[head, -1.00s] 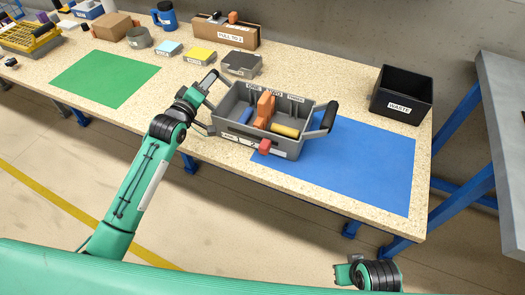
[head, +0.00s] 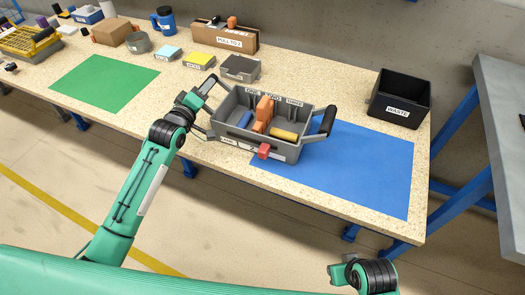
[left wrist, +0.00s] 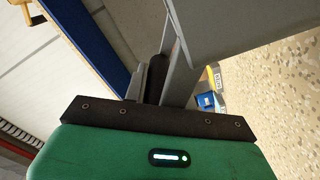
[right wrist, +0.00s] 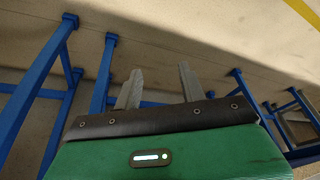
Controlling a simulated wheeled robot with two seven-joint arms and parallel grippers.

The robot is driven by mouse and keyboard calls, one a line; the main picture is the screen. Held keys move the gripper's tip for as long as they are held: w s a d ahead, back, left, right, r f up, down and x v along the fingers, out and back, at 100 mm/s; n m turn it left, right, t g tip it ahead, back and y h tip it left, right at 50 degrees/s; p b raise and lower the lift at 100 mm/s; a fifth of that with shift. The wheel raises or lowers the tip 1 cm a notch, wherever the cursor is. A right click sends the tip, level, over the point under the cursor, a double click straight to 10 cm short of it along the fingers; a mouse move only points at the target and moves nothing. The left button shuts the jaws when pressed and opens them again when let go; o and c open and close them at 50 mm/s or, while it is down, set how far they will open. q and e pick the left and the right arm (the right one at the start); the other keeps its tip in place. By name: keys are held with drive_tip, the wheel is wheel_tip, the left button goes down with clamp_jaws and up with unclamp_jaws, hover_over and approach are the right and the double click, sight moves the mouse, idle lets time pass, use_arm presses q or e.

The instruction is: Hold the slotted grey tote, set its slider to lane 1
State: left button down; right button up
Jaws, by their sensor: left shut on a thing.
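The slotted grey tote (head: 290,152) is on the left edge of the blue mat, slightly tilted; I cannot tell whether its base touches the table. It holds a blue piece, upright orange pieces and a yellow piece. Its red slider (head: 263,151) sticks out near the middle of the front wall; the lane marks are too small to read. My left gripper (head: 207,88) is shut on the tote's dark left handle, which also shows in the left wrist view (left wrist: 157,78). My right gripper (right wrist: 160,88) is open and empty, away from the tote, in front of the table.
The blue mat (head: 365,165) is clear right of the tote. A black waste bin (head: 398,112) stands at the back right. A cardboard box (head: 230,40) and small coloured boxes stand behind the tote. The green mat (head: 100,80) is empty.

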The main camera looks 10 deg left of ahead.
drive_tip(key=w+a+r+n+g+y, duration=0.1)
drive_tip(key=w+a+r+n+y, duration=0.1)
drive_tip(key=w+a+r+n, duration=0.5)
drive_tip(key=w+a+r+n+y, duration=0.15)
drive_tip(key=a+n, duration=0.35)
drive_tip(key=a, duration=0.6)
drive_tip(key=w+a+r+n+g+y, duration=0.1)
drive_tip(key=w+a+r+n+y, duration=0.3)
drive_tip(key=a, duration=0.5)
wheel_tip(320, 180, up, 21)
drive_tip(key=n+g+h, duration=0.1)
drive_tip(key=n+h, duration=0.8)
drive_tip(key=n, duration=0.5)
hover_over(264, 149)
wheel_tip(264, 149, down, 12)
drive_tip(key=shift+f, duration=0.1)
clamp_jaws()
